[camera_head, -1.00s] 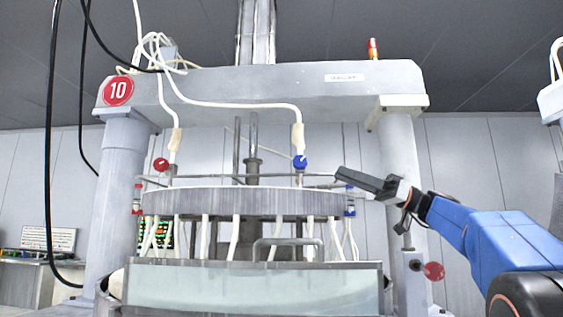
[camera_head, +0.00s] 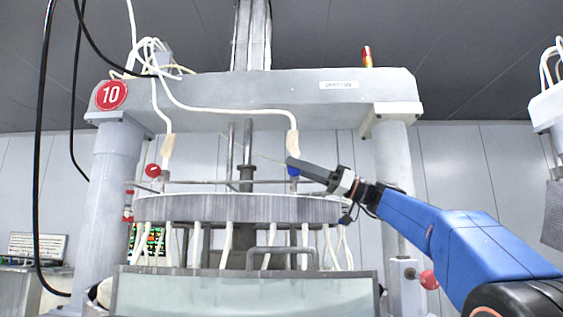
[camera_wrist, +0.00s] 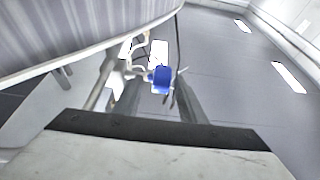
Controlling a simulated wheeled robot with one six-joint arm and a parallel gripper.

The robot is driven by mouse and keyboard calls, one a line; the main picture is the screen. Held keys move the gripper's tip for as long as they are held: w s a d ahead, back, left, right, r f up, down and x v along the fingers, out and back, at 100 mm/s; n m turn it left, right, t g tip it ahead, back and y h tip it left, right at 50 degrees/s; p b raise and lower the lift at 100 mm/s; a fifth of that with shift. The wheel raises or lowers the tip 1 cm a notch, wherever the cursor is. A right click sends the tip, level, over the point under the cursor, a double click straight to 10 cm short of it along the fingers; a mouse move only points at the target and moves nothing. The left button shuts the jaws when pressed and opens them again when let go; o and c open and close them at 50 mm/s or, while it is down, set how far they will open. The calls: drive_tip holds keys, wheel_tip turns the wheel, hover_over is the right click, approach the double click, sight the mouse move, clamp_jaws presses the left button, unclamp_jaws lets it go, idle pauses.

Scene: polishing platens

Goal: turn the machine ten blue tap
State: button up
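In the wrist view the blue tap (camera_wrist: 162,79) shows just ahead, between my two fingers. My gripper (camera_head: 296,163) reaches in from the right with its tips over the tap. The fingers look apart, with a gap between them. I cannot tell whether they touch the tap.
The round red sign with 10 (camera_head: 111,95) marks the machine's crossbeam (camera_head: 255,98). A red tap (camera_head: 153,170) hangs at the left. The ribbed platen (camera_head: 240,208) lies just below my gripper, and a thin horizontal pipe runs above it. The right column (camera_head: 396,165) stands behind my arm.

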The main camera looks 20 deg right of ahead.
drive_tip(key=shift+x, duration=2.45)
clamp_jaws()
